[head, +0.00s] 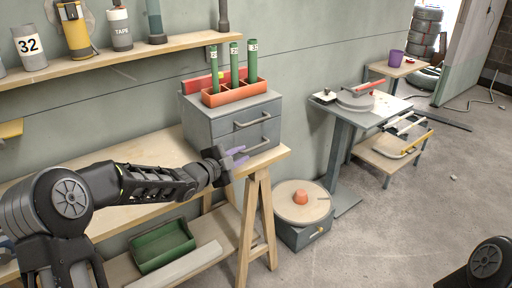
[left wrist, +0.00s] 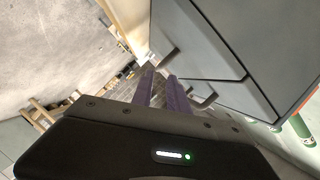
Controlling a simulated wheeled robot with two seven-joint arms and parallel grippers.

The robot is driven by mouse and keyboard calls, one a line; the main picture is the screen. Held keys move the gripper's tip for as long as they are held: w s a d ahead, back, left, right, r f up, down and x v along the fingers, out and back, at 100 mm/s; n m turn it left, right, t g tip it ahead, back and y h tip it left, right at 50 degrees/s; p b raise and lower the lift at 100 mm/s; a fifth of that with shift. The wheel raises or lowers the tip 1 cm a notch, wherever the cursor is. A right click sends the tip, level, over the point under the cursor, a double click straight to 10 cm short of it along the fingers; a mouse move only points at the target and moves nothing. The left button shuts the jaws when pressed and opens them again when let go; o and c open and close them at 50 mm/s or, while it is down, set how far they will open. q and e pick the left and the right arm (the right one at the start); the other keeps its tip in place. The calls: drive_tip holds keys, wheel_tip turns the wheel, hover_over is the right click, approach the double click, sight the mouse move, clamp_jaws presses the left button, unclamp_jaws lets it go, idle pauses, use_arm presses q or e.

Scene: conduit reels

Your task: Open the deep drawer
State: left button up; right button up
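A grey two-drawer cabinet (head: 197,128) stands on the wooden bench. Its upper drawer has a bar handle (head: 252,119) and its lower drawer another handle (head: 260,144); both drawers look shut. Which one is deeper is hard to tell. My left gripper (head: 241,156) has purple fingers parted and is in front of the lower drawer, close to the left end of its handle. In the left wrist view, the fingers (left wrist: 162,88) are apart with nothing visible between them, beside the dark drawer fronts (left wrist: 200,45). Whether they touch the handle is unclear. My right gripper is out of view.
An orange tray (head: 240,93) with green tubes sits on the cabinet. A trestle leg (head: 268,220) is below the bench end. A grey box with a round wooden top (head: 303,203) stands on the floor to the right. Open floor lies in front.

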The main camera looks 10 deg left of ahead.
sight(251, 150)
use_arm(q)
drive_tip(key=shift+p+x, duration=0.3)
drive_tip(key=shift+x, duration=3.65)
drive_tip(key=shift+c, duration=0.3)
clamp_jaws()
